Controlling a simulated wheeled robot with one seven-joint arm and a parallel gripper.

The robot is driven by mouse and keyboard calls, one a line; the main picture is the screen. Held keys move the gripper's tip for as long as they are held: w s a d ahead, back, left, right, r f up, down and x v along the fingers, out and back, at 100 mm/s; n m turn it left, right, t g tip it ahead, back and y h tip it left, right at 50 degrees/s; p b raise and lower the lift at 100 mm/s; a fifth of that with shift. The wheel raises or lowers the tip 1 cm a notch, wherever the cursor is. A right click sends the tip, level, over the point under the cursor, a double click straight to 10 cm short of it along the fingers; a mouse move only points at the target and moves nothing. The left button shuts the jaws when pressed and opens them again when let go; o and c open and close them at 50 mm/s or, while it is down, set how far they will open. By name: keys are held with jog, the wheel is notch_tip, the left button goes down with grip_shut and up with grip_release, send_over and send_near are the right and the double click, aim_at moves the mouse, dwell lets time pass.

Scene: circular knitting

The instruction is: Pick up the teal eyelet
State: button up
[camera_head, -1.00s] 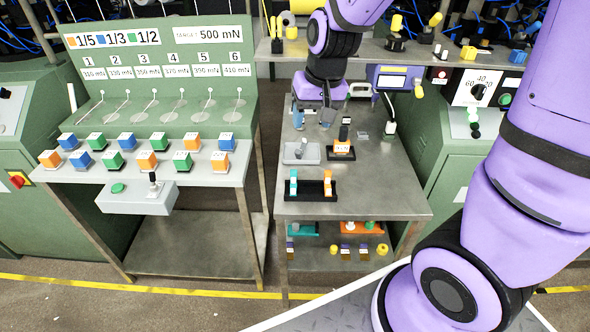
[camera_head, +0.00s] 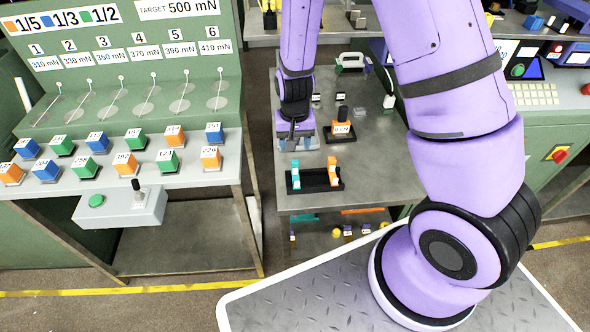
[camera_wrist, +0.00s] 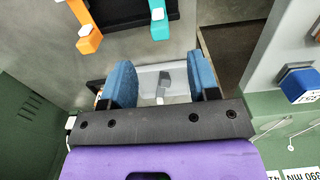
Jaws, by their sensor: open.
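The teal eyelet (camera_head: 295,172) stands at the left end of a black holder (camera_head: 314,187) on the grey table. An orange piece (camera_head: 333,171) stands at the holder's right end. My gripper (camera_head: 294,137) hangs just behind the teal eyelet in the head view, pointing down. In the wrist view its blue fingertips (camera_wrist: 162,82) are spread apart, with no held object evident. There the teal eyelet (camera_wrist: 159,22) shows at the top edge, beyond the fingertips, partly cut off. The orange piece (camera_wrist: 88,36) is to its left.
A pale grey tray (camera_wrist: 150,76) with a grey piece in it lies beneath my fingers. An orange block with a black knob (camera_head: 341,130) stands behind the holder. A green panel bench with numbered cubes (camera_head: 125,165) stands left. The table right of the holder is clear (camera_head: 385,180).

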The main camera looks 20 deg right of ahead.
aim_at(295, 163)
notch_tip(295, 163, down, 3)
jog(key=shift+r, duration=0.1)
jog(key=shift+s+a+f, duration=0.1)
jog(key=shift+s+f, duration=0.1)
jog(key=shift+f, duration=1.2)
jog(key=shift+s+f, duration=0.15)
jog(key=shift+f, duration=1.2)
jog(key=c, duration=1)
jog(key=shift+r, duration=0.15)
